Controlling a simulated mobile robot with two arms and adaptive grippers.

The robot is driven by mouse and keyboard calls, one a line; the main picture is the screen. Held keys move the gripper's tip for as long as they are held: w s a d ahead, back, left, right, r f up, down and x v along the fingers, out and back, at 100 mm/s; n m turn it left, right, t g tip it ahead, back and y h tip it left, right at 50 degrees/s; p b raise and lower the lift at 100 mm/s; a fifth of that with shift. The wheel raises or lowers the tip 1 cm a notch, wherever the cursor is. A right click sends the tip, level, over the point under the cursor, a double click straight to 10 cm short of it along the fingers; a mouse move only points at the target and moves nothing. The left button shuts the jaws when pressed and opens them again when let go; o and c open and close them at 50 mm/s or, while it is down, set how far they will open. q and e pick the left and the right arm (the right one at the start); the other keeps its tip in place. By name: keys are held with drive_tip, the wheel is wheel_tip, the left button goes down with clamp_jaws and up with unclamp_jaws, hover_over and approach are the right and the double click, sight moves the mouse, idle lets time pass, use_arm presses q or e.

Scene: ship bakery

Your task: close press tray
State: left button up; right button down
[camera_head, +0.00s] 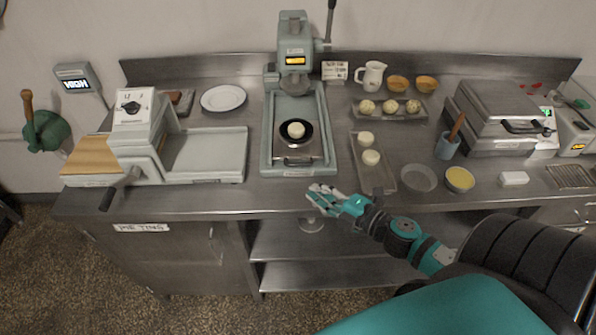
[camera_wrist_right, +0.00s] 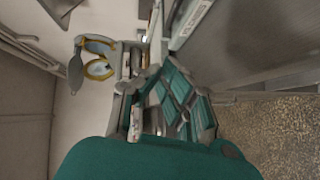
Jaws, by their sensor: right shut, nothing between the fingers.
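The press (camera_head: 296,75) stands at the back middle of the steel counter, with a lever at its upper right. Its tray (camera_head: 297,162) is at the front of the press base, clear of the press head, and carries a dark round pan (camera_head: 280,133) with a pale dough ball (camera_head: 296,129) in it. My right gripper (camera_head: 314,192) is at the counter's front edge, in front of and slightly right of the tray, apart from it. Its fingers are shut and empty. The fingers also show in the wrist view (camera_wrist_right: 150,95). My left gripper is not in view.
A crank-handled sheeter (camera_head: 215,155) stands to the left. To the right, a narrow tray (camera_head: 378,182) holds dough balls; bowls (camera_head: 459,179) and a closed grill (camera_head: 500,112) lie farther right. The space before the counter is open.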

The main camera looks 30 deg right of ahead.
drive_tip(key=x, duration=0.2)
drive_tip(key=p+x, duration=0.1)
drive_tip(key=x, duration=0.3)
drive_tip(key=shift+w+a+r+p, duration=0.2)
drive_tip(key=shift+w+r+p, duration=0.05)
drive_tip(key=shift+w+p, duration=0.1)
drive_tip(key=shift+w+d+f, duration=0.2)
drive_tip(key=shift+w+d, duration=0.15)
drive_tip(key=shift+w, duration=0.1)
drive_tip(key=shift+w+d+f, duration=0.2)
drive_tip(key=shift+w+d, duration=0.15)
drive_tip(key=shift+w, duration=0.15)
drive_tip(key=shift+w+d+f, duration=0.15)
drive_tip(key=shift+w+d, duration=0.15)
drive_tip(key=shift+w, duration=0.15)
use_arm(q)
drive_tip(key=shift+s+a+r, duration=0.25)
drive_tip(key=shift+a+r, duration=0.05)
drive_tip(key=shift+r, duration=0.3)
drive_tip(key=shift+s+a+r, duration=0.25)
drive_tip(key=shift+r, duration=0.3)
